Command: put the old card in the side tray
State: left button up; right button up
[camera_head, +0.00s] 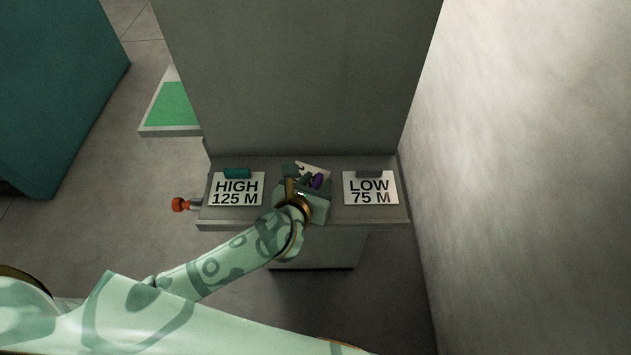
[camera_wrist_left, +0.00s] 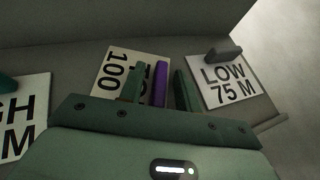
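Three white cards lie on a grey shelf. The middle card (camera_wrist_left: 121,64) is turned sideways and reads "100", its other word partly hidden; I cannot tell from lettering alone that it is the old one. A purple grip (camera_wrist_left: 160,84) stands on it. My left gripper (camera_head: 306,180) is over the middle card, and in the left wrist view its fingers (camera_wrist_left: 159,90) are apart, one on each side of the purple grip. There is a gap at the right finger. A tray with a green floor (camera_head: 172,104) and pale rim is at the back left. My right gripper is not in view.
The "HIGH 125 M" card (camera_head: 237,190) with a teal grip lies left on the shelf (camera_head: 334,214). The "LOW 75 M" card (camera_head: 371,189) with a grey grip lies right. A red knob (camera_head: 180,204) sticks out left. A grey panel (camera_head: 300,75) rises behind; a wall (camera_head: 530,150) is right.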

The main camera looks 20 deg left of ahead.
pick_arm(q)
jog(key=shift+r, duration=0.3)
jog(key=p+v, duration=0.2)
jog(key=v, duration=1)
jog(key=shift+f, duration=0.15)
